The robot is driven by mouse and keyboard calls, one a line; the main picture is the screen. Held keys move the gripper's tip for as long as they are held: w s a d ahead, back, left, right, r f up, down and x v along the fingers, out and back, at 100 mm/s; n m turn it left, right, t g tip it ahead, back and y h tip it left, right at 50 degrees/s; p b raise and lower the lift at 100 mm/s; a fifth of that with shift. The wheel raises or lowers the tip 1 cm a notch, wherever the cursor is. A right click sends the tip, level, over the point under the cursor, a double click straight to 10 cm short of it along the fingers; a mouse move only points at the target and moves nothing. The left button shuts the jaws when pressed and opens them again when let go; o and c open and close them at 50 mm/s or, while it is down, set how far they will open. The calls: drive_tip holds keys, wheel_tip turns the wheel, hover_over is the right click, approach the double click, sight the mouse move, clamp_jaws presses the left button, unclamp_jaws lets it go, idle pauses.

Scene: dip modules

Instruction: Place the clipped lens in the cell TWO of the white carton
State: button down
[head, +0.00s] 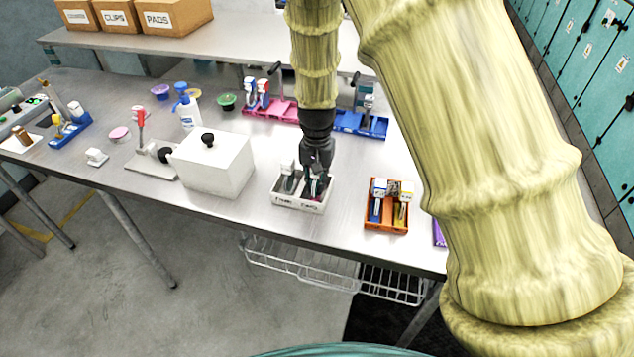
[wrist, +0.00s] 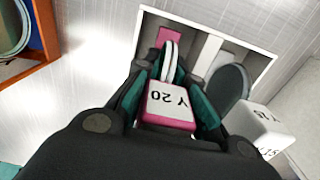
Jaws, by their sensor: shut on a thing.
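The white carton (head: 290,204) stands near the table's front edge; its front labels are too small to read. It also shows in the wrist view (wrist: 207,30), split by a divider. My gripper (head: 317,182) is shut on the clipped lens (wrist: 170,105), with a white and magenta clip reading "Y 20" upside down. The lens points into the cell with the magenta floor, on the carton's right in the head view. I cannot tell whether it touches the floor. Another lens (wrist: 229,84) with a white clip stands in the other cell.
An orange tray (head: 385,225) with clipped pieces stands right of the carton. A white box (head: 212,165) with a black knob stands close on the left. A magenta tray (head: 283,112) and a blue tray (head: 348,124) lie behind. The table's front edge is close.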

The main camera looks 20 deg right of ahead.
drive_tip(key=shift+f, duration=0.1)
drive_tip(key=c, duration=1.5)
unclamp_jaws()
drive_tip(key=shift+r+b, duration=1.75)
drive_tip(key=shift+r, duration=4.35)
